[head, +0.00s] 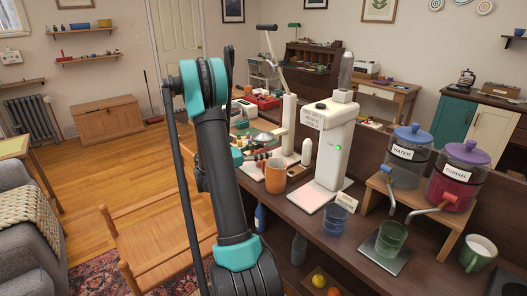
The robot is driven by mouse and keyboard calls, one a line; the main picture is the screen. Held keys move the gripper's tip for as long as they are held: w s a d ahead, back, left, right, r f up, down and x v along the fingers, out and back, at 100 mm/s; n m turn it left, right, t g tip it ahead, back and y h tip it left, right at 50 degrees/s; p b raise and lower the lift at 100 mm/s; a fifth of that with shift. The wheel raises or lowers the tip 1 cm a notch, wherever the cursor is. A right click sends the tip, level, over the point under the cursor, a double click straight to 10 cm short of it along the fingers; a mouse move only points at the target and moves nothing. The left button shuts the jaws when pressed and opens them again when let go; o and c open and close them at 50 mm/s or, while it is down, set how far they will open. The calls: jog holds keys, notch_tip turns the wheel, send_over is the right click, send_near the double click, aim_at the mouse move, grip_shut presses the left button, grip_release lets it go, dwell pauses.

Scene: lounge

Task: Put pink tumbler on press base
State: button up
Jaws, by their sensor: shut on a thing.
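No pink tumbler shows in the head view. My arm rises through the middle of the picture and covers part of the counter's left end; my gripper is hidden behind it. A cream lever press (289,120) with a long raised handle stands on the counter just right of my arm. Its base is partly hidden by an orange mug (275,178) in front of it. I cannot tell which base the task means.
A blue tumbler (335,219) stands near the counter's front edge. A green tumbler (391,238) sits on a dark plate below the taps of the water dispenser (407,155) and the red-filled dispenser (462,180). A green mug (477,253) stands at the right. A wooden chair (160,235) is left of my arm.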

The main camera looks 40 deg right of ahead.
jog(key=shift+f, duration=0.15)
jog(key=o, duration=1.5)
